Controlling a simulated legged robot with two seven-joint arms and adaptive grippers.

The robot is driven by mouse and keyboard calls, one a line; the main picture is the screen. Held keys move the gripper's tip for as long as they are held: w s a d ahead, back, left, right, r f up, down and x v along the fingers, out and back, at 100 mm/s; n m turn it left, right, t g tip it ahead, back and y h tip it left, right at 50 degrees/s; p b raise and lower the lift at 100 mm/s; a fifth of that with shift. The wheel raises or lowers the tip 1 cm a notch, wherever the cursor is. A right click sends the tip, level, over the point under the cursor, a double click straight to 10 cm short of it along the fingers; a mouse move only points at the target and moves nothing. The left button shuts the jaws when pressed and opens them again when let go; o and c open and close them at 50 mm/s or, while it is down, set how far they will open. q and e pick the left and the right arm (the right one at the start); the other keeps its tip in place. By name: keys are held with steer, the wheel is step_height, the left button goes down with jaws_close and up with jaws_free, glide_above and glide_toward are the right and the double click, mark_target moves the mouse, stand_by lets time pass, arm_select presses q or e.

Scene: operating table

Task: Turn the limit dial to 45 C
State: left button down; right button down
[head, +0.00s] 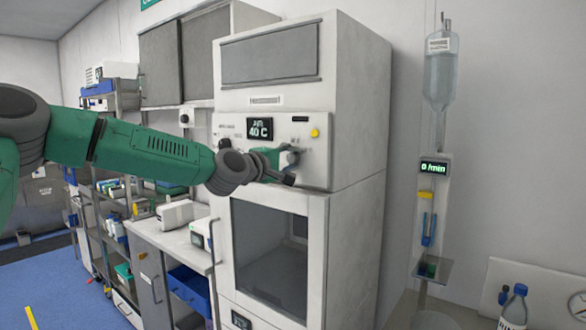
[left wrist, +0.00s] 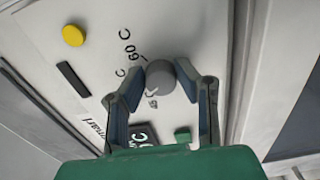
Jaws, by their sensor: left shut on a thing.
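The limit dial (left wrist: 161,79) is a round grey knob with a white pointer mark on the white control panel (left wrist: 110,30). My left gripper (left wrist: 160,70) is shut on it, one finger on each side. A "60 C" label is printed beside the dial, with other labels partly hidden. In the head view my left gripper (head: 290,166) is at the cabinet's panel and mostly hides the dial. The display (head: 260,129) reads "40 C" with small text above it. In the left wrist view the display (left wrist: 143,134) is partly covered. My right gripper is not in view.
A yellow button (head: 315,133) and a dark slot (head: 300,119) are above the dial. A glass-fronted door (head: 270,255) is below the panel. A drip stand with a fluid bag (head: 440,75) is to the right. A worktop and shelves are at left.

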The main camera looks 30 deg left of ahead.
arm_select(q)
steer(key=n+b, duration=0.1)
steer(key=n, duration=0.1)
steer(key=n+b, duration=0.1)
steer(key=n, duration=0.1)
steer(key=shift+a+b, duration=0.3)
steer(key=shift+n+b, duration=0.65)
steer(key=shift+n, duration=0.65)
steer(key=shift+f, duration=0.15)
steer(key=c, duration=1.5)
jaws_free()
steer(key=shift+d, duration=0.1)
steer(key=shift+c, duration=0.2)
steer(key=o, duration=0.3)
steer(key=shift+a, duration=0.3)
